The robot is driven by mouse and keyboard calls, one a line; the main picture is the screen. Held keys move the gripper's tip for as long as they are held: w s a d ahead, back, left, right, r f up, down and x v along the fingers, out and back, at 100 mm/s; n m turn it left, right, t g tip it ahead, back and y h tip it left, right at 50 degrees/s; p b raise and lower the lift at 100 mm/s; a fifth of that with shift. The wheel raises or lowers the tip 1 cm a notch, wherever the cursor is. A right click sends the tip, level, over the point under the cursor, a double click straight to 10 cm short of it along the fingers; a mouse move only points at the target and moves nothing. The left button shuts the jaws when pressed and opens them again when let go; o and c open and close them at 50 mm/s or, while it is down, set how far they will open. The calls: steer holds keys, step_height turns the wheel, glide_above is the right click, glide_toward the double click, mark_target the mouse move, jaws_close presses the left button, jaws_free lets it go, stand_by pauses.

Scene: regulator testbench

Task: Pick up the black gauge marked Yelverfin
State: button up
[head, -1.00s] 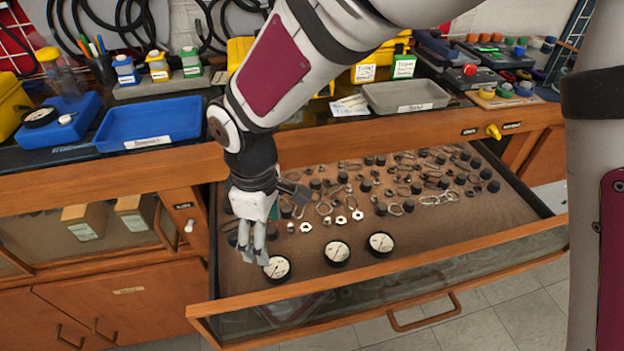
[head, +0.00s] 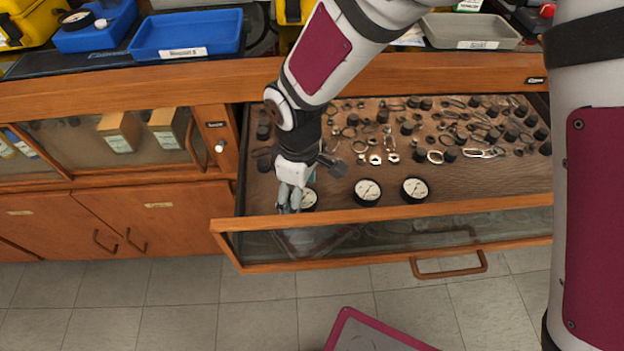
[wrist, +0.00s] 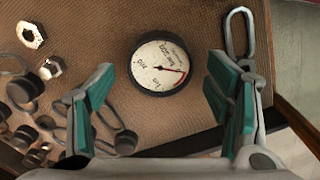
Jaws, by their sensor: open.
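Three round black gauges with white dials lie face up near the front of the open drawer: a left one (head: 309,199), a middle one (head: 367,191) and a right one (head: 415,189). Their markings are too small to read, so I cannot tell which says Yelverfin. My gripper (head: 289,207) is open and points down at the left gauge, partly covering it. In the wrist view one gauge (wrist: 158,63) with a red needle shows between the spread teal-padded fingers, beyond their tips and apparently not touched.
The drawer front (head: 380,214) rises close beside my gripper. Several loose nuts, rings and black knobs (head: 449,155) lie farther back in the drawer. A blue tray (head: 187,34) and grey tray (head: 478,30) stand on the bench. Another black gauge (head: 77,19) sits on a blue case.

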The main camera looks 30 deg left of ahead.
steer(key=c, duration=1.4)
steer(key=shift+r, duration=0.15)
